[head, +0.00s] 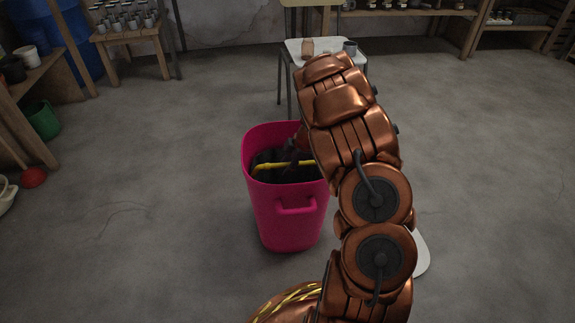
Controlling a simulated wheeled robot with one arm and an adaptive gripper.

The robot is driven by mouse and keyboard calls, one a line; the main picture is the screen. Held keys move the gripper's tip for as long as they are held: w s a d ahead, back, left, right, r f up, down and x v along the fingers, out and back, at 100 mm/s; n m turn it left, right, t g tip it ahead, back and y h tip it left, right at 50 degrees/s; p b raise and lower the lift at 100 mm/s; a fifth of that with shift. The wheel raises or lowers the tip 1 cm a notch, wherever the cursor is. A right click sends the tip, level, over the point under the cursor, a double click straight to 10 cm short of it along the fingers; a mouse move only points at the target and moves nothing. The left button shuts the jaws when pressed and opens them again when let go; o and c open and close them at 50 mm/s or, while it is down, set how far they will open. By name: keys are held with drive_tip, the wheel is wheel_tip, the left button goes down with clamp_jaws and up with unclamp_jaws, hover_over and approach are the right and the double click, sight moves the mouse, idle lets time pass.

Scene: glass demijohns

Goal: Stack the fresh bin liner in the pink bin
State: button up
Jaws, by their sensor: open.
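The pink bin (286,225) stands upright on the concrete floor, its open top towards me. A black bin liner with a yellow band (270,166) lies in the mouth of the bin, below the rim. My gripper (294,152) is small and dark at the bin's mouth, just over the liner. It is open. My copper-coloured arm hides part of it and the bin's right side. I cannot tell whether the fingers touch the liner.
A white chair (296,48) behind the bin carries a tan item (308,48) and a grey cup (350,48). A green bucket (41,121) and a red object (33,177) lie at the left. The floor around the bin is mostly clear.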

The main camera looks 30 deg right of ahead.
drive_tip(key=shift+r, duration=0.15)
drive_tip(key=shift+r+p, duration=0.35)
drive_tip(key=shift+p, duration=0.4)
drive_tip(key=p+v, duration=0.3)
drive_tip(key=v, duration=0.9)
drive_tip(key=s+a+r+m+g, duration=0.2)
drive_tip(key=s+a+r+m, duration=0.15)
drive_tip(key=s+a, duration=0.45)
drive_tip(key=s+a+r+m+g, duration=0.25)
drive_tip(key=s+a+r, duration=0.25)
drive_tip(key=a, duration=0.7)
drive_tip(key=s+a+r+m+g+h, duration=0.1)
drive_tip(key=s+a+m, duration=0.2)
drive_tip(key=s, duration=0.8)
drive_tip(key=s+a+r+m+g+h, duration=0.2)
drive_tip(key=s+a+m, duration=0.1)
drive_tip(key=s, duration=0.8)
drive_tip(key=shift+s+a+m, duration=0.2)
drive_tip(key=shift+a+m, duration=0.2)
